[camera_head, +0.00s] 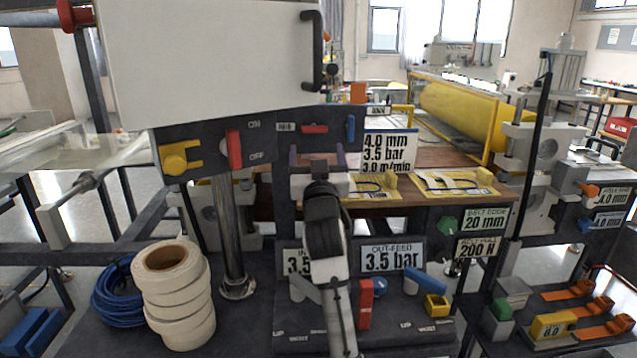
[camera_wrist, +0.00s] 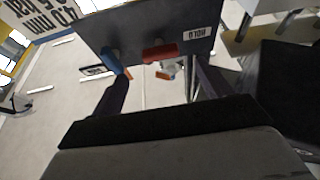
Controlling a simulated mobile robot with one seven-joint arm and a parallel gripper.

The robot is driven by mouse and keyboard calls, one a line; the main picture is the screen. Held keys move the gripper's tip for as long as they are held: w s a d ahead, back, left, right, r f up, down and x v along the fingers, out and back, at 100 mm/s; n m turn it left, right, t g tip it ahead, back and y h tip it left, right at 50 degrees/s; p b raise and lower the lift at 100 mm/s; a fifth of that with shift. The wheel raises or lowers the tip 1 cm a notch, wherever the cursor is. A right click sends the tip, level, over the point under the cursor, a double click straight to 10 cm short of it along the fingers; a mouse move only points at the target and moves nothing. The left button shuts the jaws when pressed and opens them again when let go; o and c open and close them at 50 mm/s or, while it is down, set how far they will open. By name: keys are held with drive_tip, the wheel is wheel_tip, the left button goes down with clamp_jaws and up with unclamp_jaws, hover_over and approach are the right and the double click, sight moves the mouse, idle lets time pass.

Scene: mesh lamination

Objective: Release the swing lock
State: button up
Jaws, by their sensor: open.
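No readable label in view names the swing lock. A dark panel (camera_head: 330,114) in the upper middle carries a red handle (camera_head: 314,128) and a blue lever (camera_head: 350,128). The wrist view shows the same red handle (camera_wrist: 160,53) beside a label reading HOLD upside down, with the blue lever (camera_wrist: 111,57) to its left. My gripper (camera_head: 316,152) is just below the panel, its two dark purple fingers spread apart. In the wrist view my gripper (camera_wrist: 162,78) is open and empty, the red handle ahead between the fingers. It appears apart from the handle.
A panel to the left holds a yellow knob (camera_head: 178,160) and a red ON/OFF lever (camera_head: 233,149). A large white board (camera_head: 210,55) hangs above it. White tape rolls (camera_head: 178,295) and a blue hose coil (camera_head: 118,292) lie at lower left. A metal post (camera_head: 229,235) stands left of my arm.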

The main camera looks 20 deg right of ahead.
drive_tip(key=b+v, duration=0.1)
drive_tip(key=v, duration=0.5)
drive_tip(key=shift+s, duration=0.35)
drive_tip(key=shift+a+f, duration=0.1)
drive_tip(key=shift+f, duration=0.05)
